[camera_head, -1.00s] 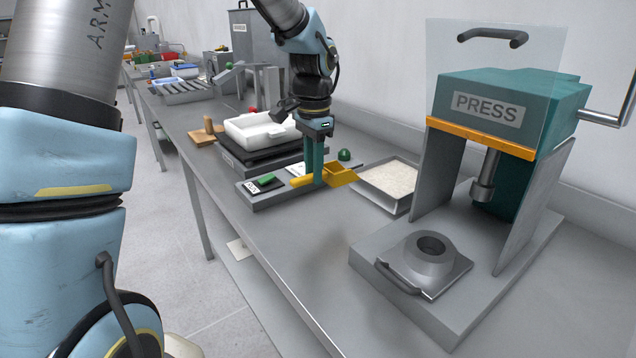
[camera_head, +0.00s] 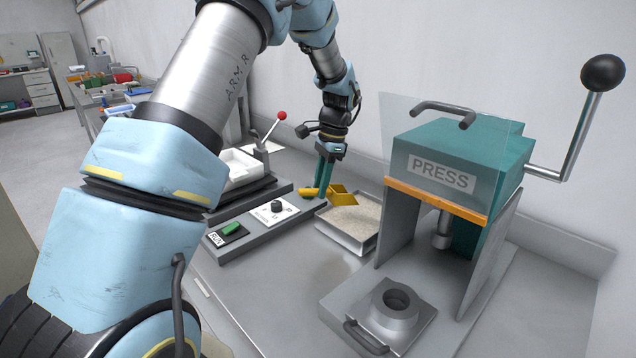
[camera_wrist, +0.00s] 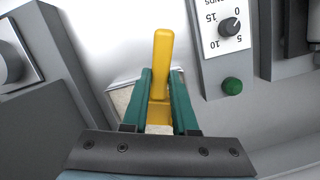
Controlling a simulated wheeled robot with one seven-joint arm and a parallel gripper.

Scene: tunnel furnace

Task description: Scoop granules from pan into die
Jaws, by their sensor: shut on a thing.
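My gripper (camera_head: 322,180) is shut on the handle of a yellow scoop (camera_head: 342,196). The scoop's bowl hangs over the back left part of the pan (camera_head: 342,240), which holds pale granules (camera_head: 355,222). Whether the bowl holds any granules cannot be told. In the wrist view the scoop handle (camera_wrist: 163,60) stands between the green fingers, and the pan is mostly hidden behind them. The die (camera_head: 396,306) is a grey ring with a round hole, on a plate with a dark handle, on the press base.
The press (camera_head: 455,165) stands right of the pan, with a clear shield and a crank lever (camera_head: 600,80). A control box (camera_head: 250,225) with a green button and a dial lies left of the pan. A white tray (camera_head: 240,165) sits behind it. Bare table lies in front of the pan.

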